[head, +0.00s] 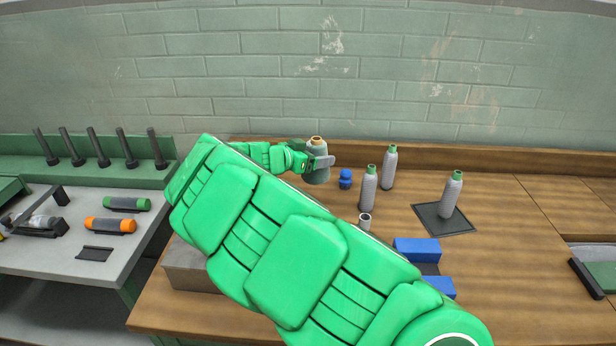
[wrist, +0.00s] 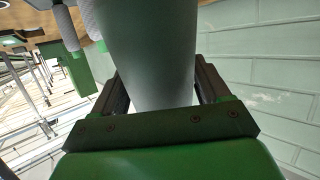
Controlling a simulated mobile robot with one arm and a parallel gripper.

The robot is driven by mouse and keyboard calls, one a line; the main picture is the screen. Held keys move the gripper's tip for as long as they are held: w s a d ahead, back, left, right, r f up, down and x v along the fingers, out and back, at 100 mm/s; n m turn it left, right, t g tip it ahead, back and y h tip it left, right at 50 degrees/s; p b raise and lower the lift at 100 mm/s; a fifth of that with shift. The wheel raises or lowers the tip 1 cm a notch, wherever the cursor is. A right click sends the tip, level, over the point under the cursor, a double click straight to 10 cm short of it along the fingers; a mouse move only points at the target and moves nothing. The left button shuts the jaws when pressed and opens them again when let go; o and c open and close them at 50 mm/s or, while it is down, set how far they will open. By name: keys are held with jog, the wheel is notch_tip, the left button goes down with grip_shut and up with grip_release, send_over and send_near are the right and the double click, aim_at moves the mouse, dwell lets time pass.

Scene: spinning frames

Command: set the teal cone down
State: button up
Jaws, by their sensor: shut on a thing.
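The teal cone (head: 317,177) is a grey-teal tapered body with a tan top. It looks upright near the back of the wooden table (head: 500,270), left of a small blue object. My gripper (head: 320,163) is shut on its middle from the left. In the wrist view the cone (wrist: 150,55) fills the space between both dark fingers of my gripper (wrist: 160,90). I cannot tell whether its base touches the tabletop. My green arm hides the middle and left of the table.
The small blue object (head: 345,179) stands close right of the cone. Grey bottles with green tops (head: 368,190) (head: 389,168) stand farther right. Another bottle (head: 451,195) stands on a dark mat (head: 432,224). Blue blocks (head: 417,248) lie in front. The table's right side has bare room.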

jog(key=shift+w+a+f, duration=0.5)
jog(key=shift+w+f, duration=1.6)
jog(key=shift+w, duration=0.05)
jog(key=shift+w+a+f, duration=0.5)
jog(key=shift+w+f, duration=1.6)
jog(key=shift+f, duration=0.05)
jog(key=shift+w+a+f, duration=0.5)
jog(key=shift+w+f, duration=1.6)
jog(key=shift+w, duration=0.05)
jog(key=o, duration=1.1)
jog(key=shift+f, duration=0.1)
jog(key=shift+o, duration=0.2)
jog(key=v, duration=1.2)
jog(key=shift+r, duration=0.2)
